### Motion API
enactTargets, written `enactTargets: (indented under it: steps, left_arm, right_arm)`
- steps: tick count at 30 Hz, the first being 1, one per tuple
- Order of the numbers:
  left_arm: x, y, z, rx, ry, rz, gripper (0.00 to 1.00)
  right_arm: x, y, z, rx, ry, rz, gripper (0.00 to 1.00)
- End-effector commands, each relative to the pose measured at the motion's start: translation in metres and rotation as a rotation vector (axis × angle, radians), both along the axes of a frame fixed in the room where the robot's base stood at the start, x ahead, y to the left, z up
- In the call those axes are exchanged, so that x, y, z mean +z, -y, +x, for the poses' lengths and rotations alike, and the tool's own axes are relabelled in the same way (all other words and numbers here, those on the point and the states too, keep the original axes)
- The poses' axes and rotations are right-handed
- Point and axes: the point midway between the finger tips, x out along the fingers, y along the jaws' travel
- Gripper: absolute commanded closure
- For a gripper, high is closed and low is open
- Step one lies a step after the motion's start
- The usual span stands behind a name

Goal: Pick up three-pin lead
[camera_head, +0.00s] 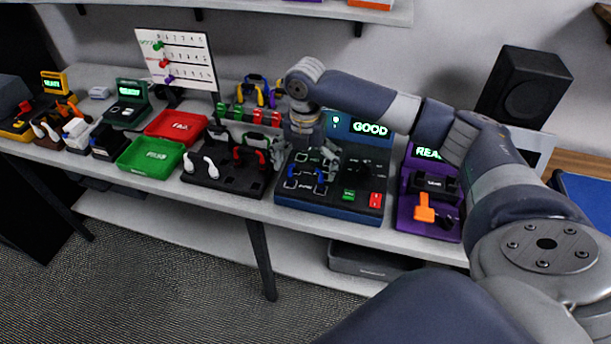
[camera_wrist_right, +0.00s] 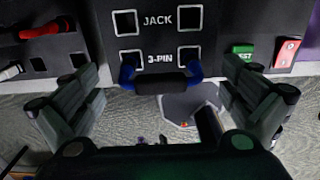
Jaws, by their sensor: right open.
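The three-pin lead, a short black lead with blue ends (camera_wrist_right: 160,84), is at the row marked 3-PIN on the blue-edged test station (camera_head: 330,216). Its blue ends overlap the lower edges of the two 3-PIN sockets; I cannot tell if they are seated. In the head view the lead's blue parts (camera_head: 320,177) show below my right gripper. My right gripper (camera_head: 305,158) is open above the station. In the right wrist view its fingers (camera_wrist_right: 160,72) stand wide apart, one on each side of the lead, with a gap to each blue end. My left gripper is out of view.
The station screen reads GOOD (camera_head: 370,129); green (camera_head: 348,195) and red (camera_head: 375,200) buttons sit at its front. A black rack with white and red leads (camera_head: 225,178) is left of it. A purple station (camera_head: 428,220) is right. Green (camera_head: 150,155) and red (camera_head: 176,126) trays lie farther left.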

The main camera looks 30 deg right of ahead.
Motion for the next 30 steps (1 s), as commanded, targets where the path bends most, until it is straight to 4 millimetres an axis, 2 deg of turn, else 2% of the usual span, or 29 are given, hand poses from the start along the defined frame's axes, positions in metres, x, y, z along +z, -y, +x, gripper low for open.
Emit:
enactTargets:
  steps: [3, 7, 15, 17, 21, 30]
  left_arm:
    - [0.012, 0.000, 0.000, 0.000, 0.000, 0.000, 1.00]
    - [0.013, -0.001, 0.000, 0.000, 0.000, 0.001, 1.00]
    - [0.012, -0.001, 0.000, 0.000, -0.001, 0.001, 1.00]
    - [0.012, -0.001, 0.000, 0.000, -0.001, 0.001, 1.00]
    - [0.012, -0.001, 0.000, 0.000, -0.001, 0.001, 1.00]
    - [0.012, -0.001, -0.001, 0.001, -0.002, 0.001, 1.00]
  right_arm:
    - [-0.017, 0.000, -0.002, 0.000, -0.005, 0.000, 0.00]
    - [-0.033, 0.000, -0.002, 0.000, -0.003, 0.000, 0.00]
    - [-0.038, 0.000, -0.001, 0.000, 0.000, 0.000, 0.00]
    - [-0.038, 0.000, -0.001, 0.000, 0.000, 0.000, 0.11]
    - [-0.038, 0.000, -0.002, 0.000, 0.000, 0.000, 0.43]
    - [-0.038, 0.000, -0.002, 0.000, -0.001, 0.000, 0.45]
